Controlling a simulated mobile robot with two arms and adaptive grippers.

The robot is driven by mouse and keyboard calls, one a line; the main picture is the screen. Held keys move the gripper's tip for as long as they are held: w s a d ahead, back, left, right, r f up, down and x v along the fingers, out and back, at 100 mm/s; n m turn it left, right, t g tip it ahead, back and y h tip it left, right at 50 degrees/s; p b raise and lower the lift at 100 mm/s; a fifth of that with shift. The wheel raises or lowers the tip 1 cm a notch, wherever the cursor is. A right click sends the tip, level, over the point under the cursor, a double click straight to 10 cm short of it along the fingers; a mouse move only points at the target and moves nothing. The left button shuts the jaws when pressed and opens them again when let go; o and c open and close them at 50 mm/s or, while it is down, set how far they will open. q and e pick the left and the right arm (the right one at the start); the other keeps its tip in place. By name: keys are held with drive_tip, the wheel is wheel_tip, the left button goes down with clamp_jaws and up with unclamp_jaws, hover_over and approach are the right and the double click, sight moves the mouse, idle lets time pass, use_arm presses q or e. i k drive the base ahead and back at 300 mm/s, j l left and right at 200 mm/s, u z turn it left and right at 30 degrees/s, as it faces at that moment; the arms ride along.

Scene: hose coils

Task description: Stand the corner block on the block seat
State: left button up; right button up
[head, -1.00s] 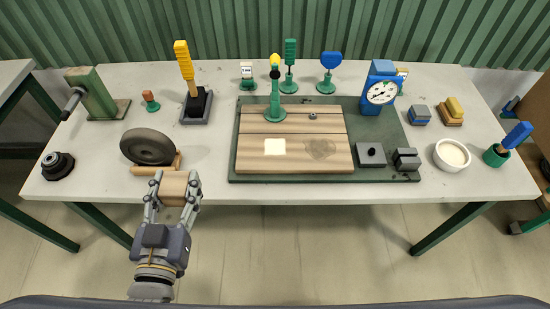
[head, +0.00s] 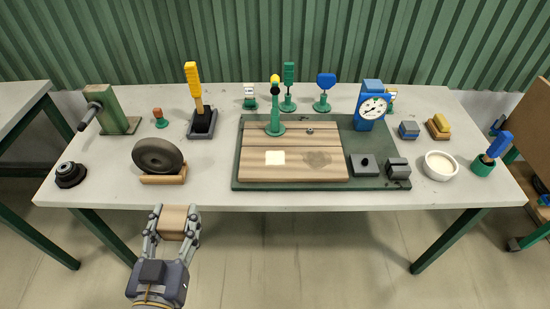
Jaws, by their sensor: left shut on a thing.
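My left gripper (head: 173,236) is shut on a light-brown wooden block (head: 174,220), which I take for the corner block. It holds the block in front of the table's front edge, left of the middle, apart from everything on the table. A pale square (head: 275,158) on the wooden board (head: 240,174) looks like the block seat. It is bare and lies to the right of and beyond the gripper. My right gripper is not in view.
A black hose coil (head: 158,156) on a wooden stand lies just beyond the held block. A green post (head: 275,115) stands behind the pale square. Grey blocks (head: 364,165) and a white bowl (head: 440,165) are to the right. The table's front left (head: 110,193) is clear.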

sight(275, 158)
drive_tip(key=i+l+u, duration=0.75)
drive_tip(key=k+j, duration=0.1)
